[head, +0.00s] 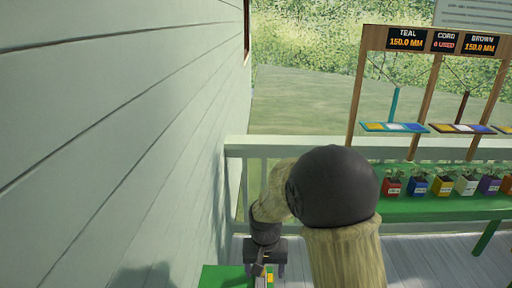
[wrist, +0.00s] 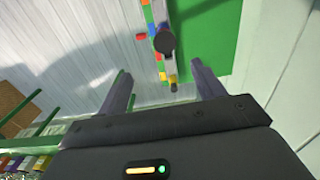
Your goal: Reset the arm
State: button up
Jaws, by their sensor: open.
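My gripper (head: 262,270) hangs low at the bottom of the head view, beneath the bend of my arm. In the wrist view my gripper (wrist: 160,70) has its two dark fingers spread apart, with nothing between them. Beyond the fingers is a green surface (wrist: 215,45), apart from them. A grey strip with several small coloured blocks and a dark round piece (wrist: 164,42) lies along its edge. The green surface (head: 222,277) is mostly hidden by my arm and the bottom edge of the head view.
A pale plank wall (head: 110,120) stands close on the left. A railing (head: 290,147) runs behind my arm. At right, a wooden frame (head: 358,85) carries hanging trays (head: 394,127) and display signs, above a green bench (head: 430,208) with several coloured plant pots (head: 443,186).

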jog(key=s+d+r+t, duration=0.2)
jog(key=s+d+r, duration=0.3)
jog(key=s+d, duration=0.7)
jog(key=shift+d, duration=0.4)
jog(key=c, duration=0.6)
jog(key=shift+w+a, duration=0.1)
jog(key=shift+a, duration=0.05)
jog(key=shift+c, duration=0.5)
